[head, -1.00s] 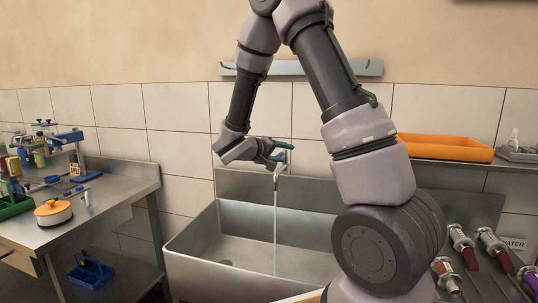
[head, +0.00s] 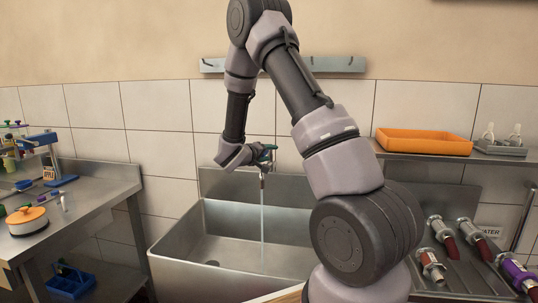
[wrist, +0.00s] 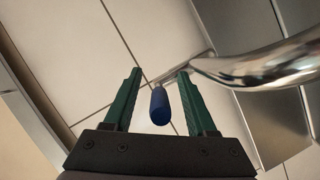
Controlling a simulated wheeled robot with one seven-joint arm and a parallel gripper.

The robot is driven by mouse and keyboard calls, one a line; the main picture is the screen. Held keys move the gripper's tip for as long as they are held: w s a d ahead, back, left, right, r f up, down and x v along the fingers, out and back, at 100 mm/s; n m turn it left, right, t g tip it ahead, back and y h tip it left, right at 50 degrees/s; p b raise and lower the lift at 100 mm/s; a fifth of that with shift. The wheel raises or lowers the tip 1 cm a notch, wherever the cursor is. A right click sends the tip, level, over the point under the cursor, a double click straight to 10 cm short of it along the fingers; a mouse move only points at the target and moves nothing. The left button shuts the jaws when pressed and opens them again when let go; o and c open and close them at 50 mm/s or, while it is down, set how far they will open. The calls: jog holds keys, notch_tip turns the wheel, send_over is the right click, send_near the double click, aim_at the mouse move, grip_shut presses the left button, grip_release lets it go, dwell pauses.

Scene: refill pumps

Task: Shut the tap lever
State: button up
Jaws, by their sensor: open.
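The tap (head: 263,168) stands at the back of the sink, and a thin stream of water (head: 262,215) falls from it into the basin. In the wrist view its chrome pipe (wrist: 275,65) curves in from the right. The lever's blue grip (wrist: 159,105) lies between the two green fingers of my gripper (wrist: 157,88), with gaps on both sides. My gripper (head: 265,154) is open at the tap in the head view. There the fingers and lever overlap and are too small to tell apart.
The steel sink (head: 195,240) is below the tap. An orange tray (head: 425,141) sits on a shelf at right, above several red-bodied pumps (head: 445,238). A bench (head: 85,205) with an orange-lidded pot (head: 27,219) stands at left. A wall rail (head: 335,64) runs behind my arm.

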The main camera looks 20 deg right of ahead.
jog(key=shift+d, duration=0.15)
grip_shut()
dwell(1.4)
